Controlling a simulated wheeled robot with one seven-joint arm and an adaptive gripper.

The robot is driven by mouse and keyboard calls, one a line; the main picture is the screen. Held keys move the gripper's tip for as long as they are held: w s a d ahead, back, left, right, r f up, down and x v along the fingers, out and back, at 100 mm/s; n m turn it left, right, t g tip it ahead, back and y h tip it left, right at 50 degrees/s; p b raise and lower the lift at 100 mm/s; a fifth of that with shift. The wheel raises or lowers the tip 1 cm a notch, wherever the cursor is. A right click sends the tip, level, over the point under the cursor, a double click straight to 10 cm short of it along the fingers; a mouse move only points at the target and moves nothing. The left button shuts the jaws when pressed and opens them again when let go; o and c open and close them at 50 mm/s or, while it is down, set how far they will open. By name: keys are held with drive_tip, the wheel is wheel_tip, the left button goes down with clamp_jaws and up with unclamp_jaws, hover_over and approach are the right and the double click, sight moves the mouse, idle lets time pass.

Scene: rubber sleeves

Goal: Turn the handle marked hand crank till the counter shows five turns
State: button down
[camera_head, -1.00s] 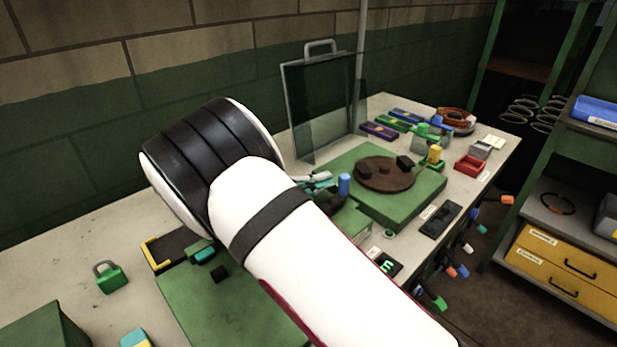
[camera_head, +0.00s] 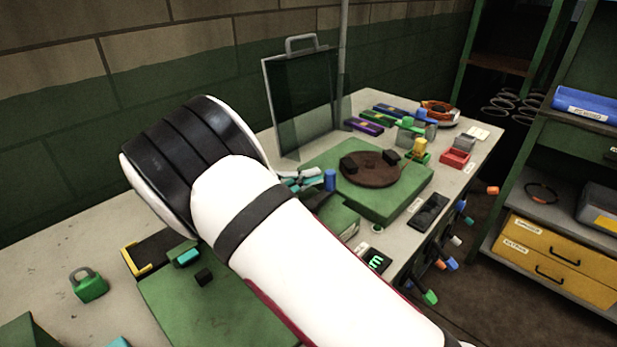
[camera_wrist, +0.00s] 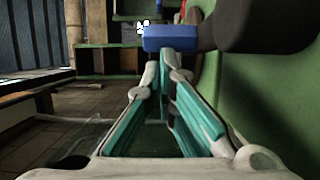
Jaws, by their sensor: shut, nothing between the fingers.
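The crank's blue grip (camera_head: 330,180) stands upright beside the green housing (camera_head: 345,217) on the bench. In the wrist view, the blue grip (camera_wrist: 170,38) lies just beyond my fingertips, with the dark crank arm (camera_wrist: 262,24) to its right. My gripper (camera_head: 303,180) has teal finger pads and sits left of the blue grip, partly hidden by my white arm. In the wrist view, my gripper (camera_wrist: 177,58) is shut and empty, its tips close to the grip; contact is unclear. The counter (camera_head: 376,262) shows one lit green digit, perhaps a sideways 3.
A green base with a brown turntable (camera_head: 370,170) stands right of the crank. A clear framed panel (camera_head: 300,100) stands behind. Coloured knobs (camera_head: 429,298) stick out from the bench's front edge. A shelf with yellow drawers (camera_head: 555,262) stands right.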

sight(323, 189)
drive_tip(key=shift+d+m+g+b, duration=0.25)
drive_tip(key=shift+m+g+b, duration=0.15)
drive_tip(key=shift+g, duration=0.1)
drive_tip(key=shift+d+f+m+g+h+b, duration=0.1)
drive_tip(key=shift+d+m+g+h+b, duration=0.15)
drive_tip(key=shift+m+g+h+b, duration=0.25)
drive_tip(key=shift+s+d, duration=0.15)
drive_tip(key=shift+d, duration=0.35)
drive_tip(key=shift+s+d+p, duration=0.25)
drive_tip(key=shift+d+p, duration=0.1)
drive_tip(key=shift+d, duration=0.2)
